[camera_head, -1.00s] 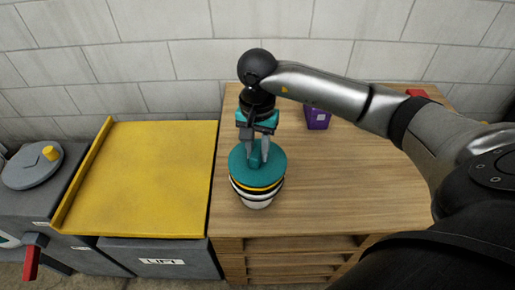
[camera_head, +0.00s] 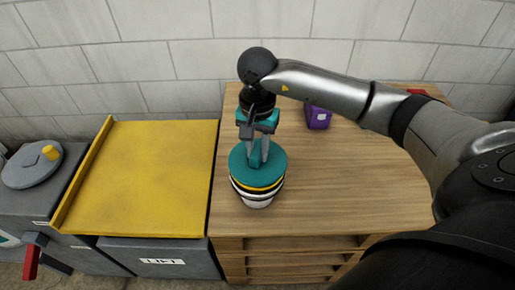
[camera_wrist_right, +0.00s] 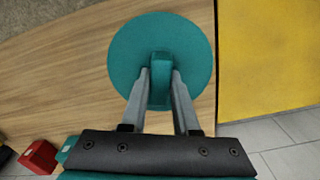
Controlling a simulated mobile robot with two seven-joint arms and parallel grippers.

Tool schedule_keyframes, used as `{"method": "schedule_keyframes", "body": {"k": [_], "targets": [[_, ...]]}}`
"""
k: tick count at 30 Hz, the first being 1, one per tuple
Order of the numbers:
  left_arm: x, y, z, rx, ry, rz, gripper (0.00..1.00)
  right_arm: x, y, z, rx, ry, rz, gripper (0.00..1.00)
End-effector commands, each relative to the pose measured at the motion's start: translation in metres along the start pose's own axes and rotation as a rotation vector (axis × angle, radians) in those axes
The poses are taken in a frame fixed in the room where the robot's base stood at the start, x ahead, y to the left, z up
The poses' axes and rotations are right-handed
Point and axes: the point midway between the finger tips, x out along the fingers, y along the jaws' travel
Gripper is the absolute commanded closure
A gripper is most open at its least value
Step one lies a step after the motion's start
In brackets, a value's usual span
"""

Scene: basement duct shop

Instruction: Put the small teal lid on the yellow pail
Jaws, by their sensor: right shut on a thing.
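The small teal lid (camera_head: 273,157) is a round disc with an upright block handle, and it also shows in the right wrist view (camera_wrist_right: 193,47). My right gripper (camera_head: 259,158) points down from above with its fingers on either side of the handle, shut on it; the fingers also show in the right wrist view (camera_wrist_right: 160,78). Directly below the lid is the pail (camera_head: 258,201), with yellow, black and white bands showing. The lid covers its mouth, and I cannot tell if it is fully seated. My left gripper is not in view.
The pail stands near the front left of a wooden bench (camera_head: 340,190). A purple container (camera_head: 318,117) and a red object (camera_head: 417,93) stand farther back. A yellow-topped surface (camera_head: 145,180) adjoins on the left. The bench right of the pail is clear.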

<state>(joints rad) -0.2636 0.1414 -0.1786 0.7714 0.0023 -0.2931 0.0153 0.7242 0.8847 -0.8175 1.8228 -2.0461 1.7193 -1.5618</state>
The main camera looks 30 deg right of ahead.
Motion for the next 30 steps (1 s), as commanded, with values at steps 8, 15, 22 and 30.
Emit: {"method": "schedule_keyframes", "body": {"k": [8,15,22,30], "targets": [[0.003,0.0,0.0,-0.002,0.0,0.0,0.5,0.001,0.0,0.0,-0.001,0.0,0.0,1.0],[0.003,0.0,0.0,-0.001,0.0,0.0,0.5,0.0,0.0,0.0,0.0,-0.001,0.0,1.0],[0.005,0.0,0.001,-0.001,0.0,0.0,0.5,0.003,0.0,0.0,0.0,0.0,0.0,1.0],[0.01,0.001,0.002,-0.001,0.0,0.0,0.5,0.009,0.0,0.0,0.0,0.0,0.001,1.0]]}}
